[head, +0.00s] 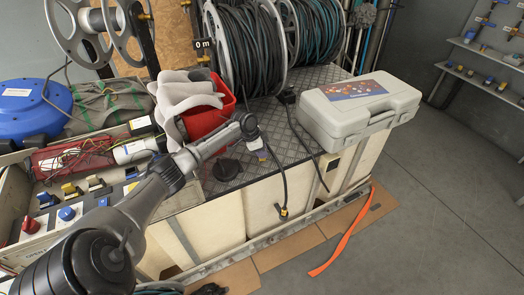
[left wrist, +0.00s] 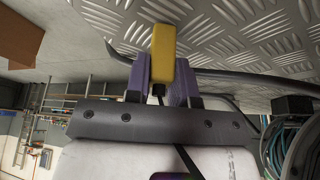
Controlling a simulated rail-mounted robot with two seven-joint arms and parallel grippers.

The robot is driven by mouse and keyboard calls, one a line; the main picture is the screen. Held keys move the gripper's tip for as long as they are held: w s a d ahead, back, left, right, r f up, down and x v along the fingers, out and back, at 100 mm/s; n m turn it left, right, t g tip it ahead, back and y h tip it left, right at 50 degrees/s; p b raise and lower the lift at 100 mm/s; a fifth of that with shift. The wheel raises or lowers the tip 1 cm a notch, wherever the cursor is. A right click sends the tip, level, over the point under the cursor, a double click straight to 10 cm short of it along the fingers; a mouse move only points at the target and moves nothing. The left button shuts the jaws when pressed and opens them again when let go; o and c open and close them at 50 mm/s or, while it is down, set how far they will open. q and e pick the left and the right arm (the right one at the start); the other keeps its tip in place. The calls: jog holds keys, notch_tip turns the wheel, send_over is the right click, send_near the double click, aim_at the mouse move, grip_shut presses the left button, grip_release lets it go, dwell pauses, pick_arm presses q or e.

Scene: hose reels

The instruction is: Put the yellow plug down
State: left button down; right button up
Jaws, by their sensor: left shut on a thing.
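My left gripper (head: 262,152) is at the middle of the head view, above the front part of the diamond-plate bench top (head: 310,80). In the left wrist view its two purple fingers (left wrist: 165,88) are shut on the yellow plug (left wrist: 163,50). The plug's yellow body sticks out past the fingertips, close to the metal plate; whether it touches the plate I cannot tell. In the head view the gripper mostly hides the plug. My right gripper is not in view.
A grey case (head: 345,112) with a printed lid lies at the right. A black cable (head: 283,180) hangs over the front edge. Hose reels (head: 250,45) stand behind.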

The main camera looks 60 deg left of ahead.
pick_arm(q)
jog(key=c, duration=1)
grip_release()
jog(key=p+v, duration=0.4)
jog(key=v, duration=0.8)
jog(key=shift+r, duration=0.2)
jog(key=shift+d, duration=0.1)
